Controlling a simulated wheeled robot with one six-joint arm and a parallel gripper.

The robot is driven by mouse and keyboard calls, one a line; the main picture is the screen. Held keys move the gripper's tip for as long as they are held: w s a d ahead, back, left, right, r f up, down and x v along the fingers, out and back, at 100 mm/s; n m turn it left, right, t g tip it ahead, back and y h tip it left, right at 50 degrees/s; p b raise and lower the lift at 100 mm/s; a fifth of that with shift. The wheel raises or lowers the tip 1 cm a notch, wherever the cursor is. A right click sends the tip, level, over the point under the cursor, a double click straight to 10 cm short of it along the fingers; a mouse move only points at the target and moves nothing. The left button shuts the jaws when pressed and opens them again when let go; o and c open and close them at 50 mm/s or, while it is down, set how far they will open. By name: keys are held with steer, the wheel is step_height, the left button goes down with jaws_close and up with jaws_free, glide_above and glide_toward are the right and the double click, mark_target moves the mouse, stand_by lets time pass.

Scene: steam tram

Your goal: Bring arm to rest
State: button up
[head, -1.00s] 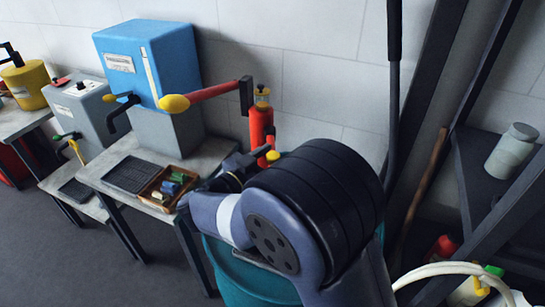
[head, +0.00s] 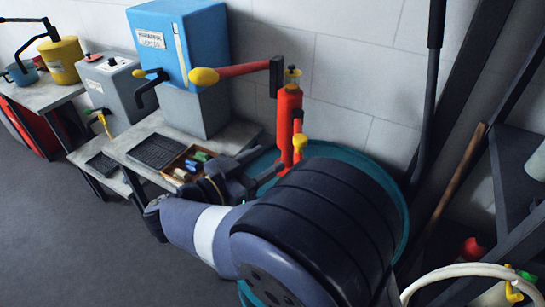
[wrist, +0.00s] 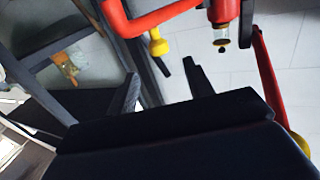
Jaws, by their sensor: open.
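My gripper (head: 262,167) is small and dark in the head view, at the end of my folded arm. It points right, in front of a red upright cylinder (head: 289,125) with yellow fittings; I cannot tell whether they touch. In the wrist view my gripper (wrist: 163,85) shows two dark fingers spread apart with nothing between them. Red parts (wrist: 222,12) and a yellow knob (wrist: 159,45) appear beyond the fingers there. My thick arm links hide much of the lower middle of the head view.
A grey bench (head: 125,140) at left holds a blue machine (head: 180,45) with a red lever (head: 240,71) and a wooden tray (head: 172,174) of small items. A teal drum (head: 402,215) stands behind my arm. A dark frame (head: 515,250) is at right. Floor at lower left is clear.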

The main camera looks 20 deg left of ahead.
mark_target(303, 144)
stand_by(0.3)
steer(key=p+x, duration=0.3)
steer(key=x, duration=0.8)
steer(key=shift+d+r, duration=0.1)
steer(key=shift+d, duration=0.05)
steer(key=shift+w+d+y+b, duration=0.2)
steer(key=shift+y+b, duration=0.1)
steer(key=shift+b, duration=0.2)
steer(key=shift+d+n+t+y, duration=0.4)
steer(key=shift+d+n+y, duration=0.1)
steer(key=shift+y, duration=0.1)
steer(key=shift+w, duration=0.15)
steer(key=shift+d, duration=0.1)
